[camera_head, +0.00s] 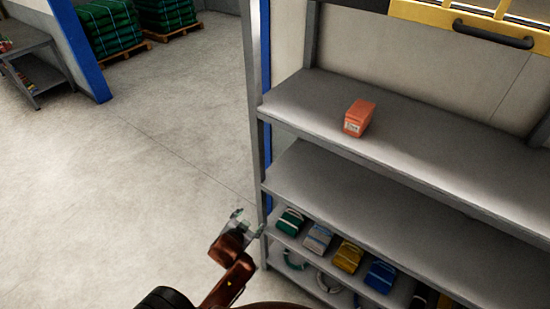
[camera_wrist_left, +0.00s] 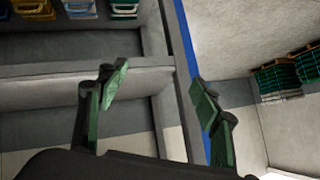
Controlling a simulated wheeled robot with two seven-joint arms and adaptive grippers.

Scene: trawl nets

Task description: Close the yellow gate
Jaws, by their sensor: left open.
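The yellow gate (camera_head: 452,15) shows only in part at the top right of the head view, with a black handle (camera_head: 494,34) along its lower bar. Most of it is cut off by the frame, so I cannot tell how far open it stands. My left gripper (camera_head: 248,224) is low in the head view, beside the shelf unit's left front post and well below and left of the gate. In the left wrist view its two fingers (camera_wrist_left: 158,90) are spread with nothing between them. My right gripper is not in view.
A grey shelf unit (camera_head: 375,190) fills the right side. An orange box (camera_head: 359,117) stands on its top shelf, and several coloured bundles (camera_head: 347,257) sit lower down. Open floor (camera_head: 120,190) lies left. A grey table (camera_head: 35,55) and green stacks on pallets (camera_head: 108,25) stand further back.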

